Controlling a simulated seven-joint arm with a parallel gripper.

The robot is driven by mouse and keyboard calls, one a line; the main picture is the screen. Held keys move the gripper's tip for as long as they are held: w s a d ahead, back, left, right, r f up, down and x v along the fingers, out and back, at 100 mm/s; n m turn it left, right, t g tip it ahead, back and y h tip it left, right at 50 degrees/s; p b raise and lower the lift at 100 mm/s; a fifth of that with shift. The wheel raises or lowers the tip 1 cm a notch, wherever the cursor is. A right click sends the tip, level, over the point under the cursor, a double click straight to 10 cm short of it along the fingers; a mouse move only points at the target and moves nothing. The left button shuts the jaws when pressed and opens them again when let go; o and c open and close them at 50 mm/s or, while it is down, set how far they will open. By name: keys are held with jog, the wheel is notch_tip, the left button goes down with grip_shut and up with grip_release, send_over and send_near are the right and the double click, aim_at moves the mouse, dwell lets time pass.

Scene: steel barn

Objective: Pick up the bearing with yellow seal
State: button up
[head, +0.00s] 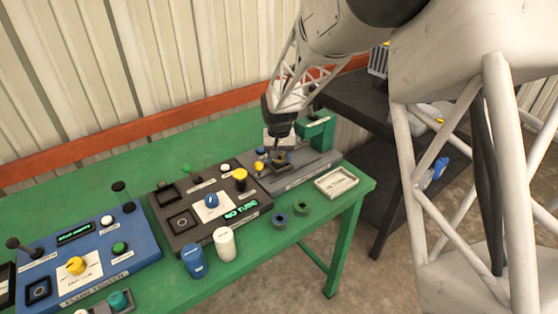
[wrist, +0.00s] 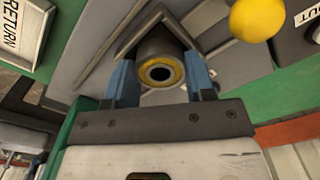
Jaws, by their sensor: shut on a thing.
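In the wrist view, the bearing with yellow seal (wrist: 161,73) is a dark ring with a yellow face around a pale inner ring and a dark bore. It sits in a grey V-shaped holder (wrist: 200,26). My gripper (wrist: 160,80) is shut on it, with a blue-grey finger on each side. In the head view, my gripper (head: 281,158) is over the grey station at the right end of the green table. The bearing is too small and covered to make out there.
A yellow knob (wrist: 257,18) stands close to the holder. A white cup (head: 224,244) and a blue cup (head: 194,262) stand near the table's front edge.

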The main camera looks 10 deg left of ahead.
aim_at(279, 158)
jog(key=shift+r, duration=0.75)
notch_tip(279, 158, up, 2)
jog(key=shift+r, duration=0.1)
jog(key=s+d, duration=0.2)
jog(key=s, duration=0.3)
jog(key=s+d+r, duration=0.1)
jog(key=s+d, duration=0.1)
jog(key=s, duration=0.3)
jog(key=s+d, duration=0.2)
jog(key=s, duration=0.2)
jog(key=shift+s+d+r, duration=0.1)
jog(key=shift+s+r, duration=0.05)
jog(key=shift+s, duration=0.25)
